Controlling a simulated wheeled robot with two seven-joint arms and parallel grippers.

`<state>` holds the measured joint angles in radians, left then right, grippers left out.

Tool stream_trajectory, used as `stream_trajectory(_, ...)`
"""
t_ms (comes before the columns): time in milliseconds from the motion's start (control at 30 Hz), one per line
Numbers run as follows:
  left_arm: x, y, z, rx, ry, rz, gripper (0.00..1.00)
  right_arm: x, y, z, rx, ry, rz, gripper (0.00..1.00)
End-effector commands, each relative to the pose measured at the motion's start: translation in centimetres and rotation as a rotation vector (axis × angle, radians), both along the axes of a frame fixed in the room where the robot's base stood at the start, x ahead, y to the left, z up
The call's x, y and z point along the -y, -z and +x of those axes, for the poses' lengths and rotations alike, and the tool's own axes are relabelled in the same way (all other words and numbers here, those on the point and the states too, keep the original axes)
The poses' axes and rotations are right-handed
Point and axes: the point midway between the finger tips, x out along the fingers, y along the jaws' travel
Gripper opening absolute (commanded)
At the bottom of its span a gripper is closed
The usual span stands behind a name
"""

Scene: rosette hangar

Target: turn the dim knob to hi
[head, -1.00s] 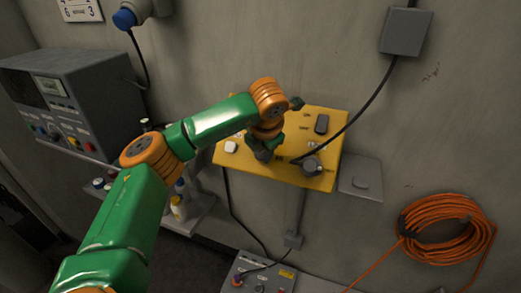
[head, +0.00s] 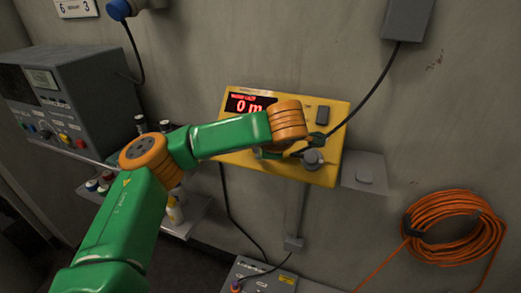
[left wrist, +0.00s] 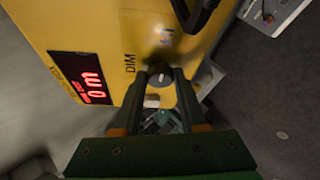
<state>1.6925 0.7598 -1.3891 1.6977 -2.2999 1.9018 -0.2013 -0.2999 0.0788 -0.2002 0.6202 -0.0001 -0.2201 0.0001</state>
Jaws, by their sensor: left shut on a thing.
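The yellow box (head: 335,120) on the wall carries the dim knob. In the left wrist view the dim knob (left wrist: 159,82) is a small dark round knob with a pale mark, near the printed words DIM and HI. Which way its mark points is not clear. My left gripper (left wrist: 161,74) has its fingers on both sides of the knob and is shut on it. My right gripper is in neither current view.
A red lit display (head: 250,104) reads "0 m". A black switch (head: 323,115) and a grey round fitting (head: 313,159) sit on the box's right side. A black cable crosses the box's right side. An orange cable coil (head: 455,228) hangs at right.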

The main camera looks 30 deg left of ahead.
Motion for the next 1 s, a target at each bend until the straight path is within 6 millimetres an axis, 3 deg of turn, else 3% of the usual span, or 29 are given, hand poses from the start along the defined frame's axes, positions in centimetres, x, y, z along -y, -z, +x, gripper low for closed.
stream_trajectory(700, 0.02, -0.03, -0.01, -0.010, 0.045, 0.048, 0.00, 0.05, 0.54, -0.01, 0.000, 0.000, -0.001, 0.00)
stream_trajectory(733, 0.02, -0.03, -0.01, -0.010, 0.045, 0.048, 0.47, 0.05, 0.54, -0.01, 0.000, 0.000, -0.001, 0.00)
stream_trajectory(800, 0.02, -0.03, -0.01, -0.010, 0.044, 0.047, 0.66, 0.05, 0.54, -0.01, 0.000, 0.000, -0.001, 0.00)
stream_trajectory(833, 0.02, -0.02, -0.01, -0.010, 0.044, 0.047, 0.72, 0.06, 0.54, -0.01, 0.000, 0.000, -0.001, 0.00)
stream_trajectory(1000, 0.01, 0.01, -0.03, -0.011, 0.044, 0.047, 0.72, 0.07, 0.55, -0.02, 0.000, 0.000, -0.001, 0.00)
